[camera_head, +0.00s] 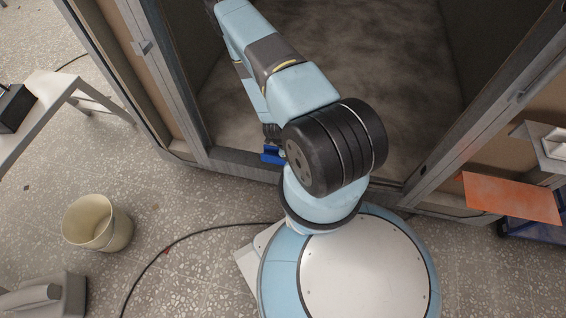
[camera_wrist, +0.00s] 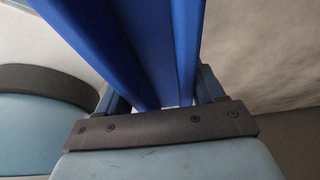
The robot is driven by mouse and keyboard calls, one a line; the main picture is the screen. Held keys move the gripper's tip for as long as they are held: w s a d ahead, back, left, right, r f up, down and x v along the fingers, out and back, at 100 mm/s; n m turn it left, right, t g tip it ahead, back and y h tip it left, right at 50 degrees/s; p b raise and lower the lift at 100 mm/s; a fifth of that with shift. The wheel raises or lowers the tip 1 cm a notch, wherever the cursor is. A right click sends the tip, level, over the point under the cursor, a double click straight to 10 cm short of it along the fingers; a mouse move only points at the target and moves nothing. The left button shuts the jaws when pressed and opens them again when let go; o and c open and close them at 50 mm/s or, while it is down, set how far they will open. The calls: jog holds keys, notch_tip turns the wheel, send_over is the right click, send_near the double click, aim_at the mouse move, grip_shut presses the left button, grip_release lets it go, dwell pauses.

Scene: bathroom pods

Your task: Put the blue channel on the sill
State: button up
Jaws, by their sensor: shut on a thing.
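The blue channel (camera_wrist: 140,45) fills the middle of the wrist view, running lengthwise away from the camera between the two fingers. My gripper (camera_wrist: 160,92) is shut on it. In the head view a short bit of the blue channel (camera_head: 272,155) shows to the left of my arm's big black joint; the rest is hidden behind my arm. The sill (camera_head: 232,158) looks to be the grey strip along the foot of the pod doorway. The channel's visible bit overlaps this strip in the picture. I cannot tell whether they touch.
The pod's dark floor (camera_head: 410,90) is open beyond the sill, between grey door posts. A cream bucket (camera_head: 97,224) stands on the speckled floor at left, near a cable. A bench (camera_head: 60,97) is at far left. An orange panel (camera_head: 511,199) lies at right.

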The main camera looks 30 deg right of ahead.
jog(key=w+a+f, duration=0.1)
jog(key=w, duration=0.1)
jog(key=w+f, duration=0.1)
jog(key=w+a, duration=0.1)
jog(key=w, duration=0.1)
jog(key=shift+w+a+f, duration=0.35)
jog(key=shift+f, duration=0.05)
jog(key=w+f, duration=0.1)
jog(key=f, duration=0.1)
jog(key=w+a+f, duration=0.1)
jog(key=f, duration=0.1)
jog(key=w+a+f, duration=0.1)
jog(key=w, duration=0.1)
jog(key=shift+w+a+f, duration=0.1)
jog(key=shift+f, duration=0.3)
jog(key=shift+w+f, duration=0.15)
jog(key=shift+f, duration=1.45)
jog(key=o, duration=1.1)
jog(key=shift+o, duration=0.2)
